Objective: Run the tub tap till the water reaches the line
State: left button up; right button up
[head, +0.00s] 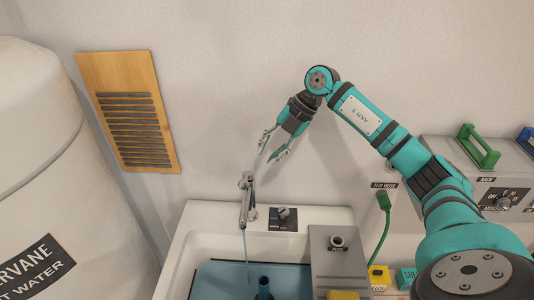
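The tub (190,236) stands against the wall at the bottom middle, cut off by the lower edge. Its metal tap (246,197) rises from the back rim. A thin bluish stream (246,258) hangs below the tap into the tub. Blue shows inside the tub, around a dark blue upright pipe (264,287); I cannot tell the water level, and I make out no fill line. My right gripper (268,156) is above and slightly right of the tap, fingers spread and pointing down toward it. I see nothing held, and contact with the tap is unclear. My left gripper is out of view.
A small dark control plate with a knob (283,214) sits on the rim right of the tap. A grey box (325,262) stands over the tub's right side. A green cable (380,237) hangs farther right. A large white water tank (60,150) fills the left.

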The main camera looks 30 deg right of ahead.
jog(key=f, duration=0.1)
jog(key=s+m+y+b, duration=0.1)
jog(key=a+f+b, duration=0.1)
jog(key=shift+s+f+m+y, duration=0.25)
jog(key=shift+f+m+y, duration=0.05)
jog(key=shift+f+y, duration=0.1)
grip_shut()
notch_tip(320, 180, down, 2)
jog(key=s+d+m+t+y+b, duration=0.25)
jog(key=m+y+b, duration=0.35)
jog(key=m+b, duration=0.4)
jog(key=m+t+p, duration=0.3)
jog(key=m+t, duration=0.2)
jog(key=m, duration=0.4)
send_over(246, 178)
jog(key=d, duration=0.4)
jog(key=f, duration=0.1)
jog(key=s+a+f, duration=0.1)
jog(key=a+f, duration=0.1)
jog(key=shift+s+a+f, duration=0.1)
jog(key=shift+s, duration=0.2)
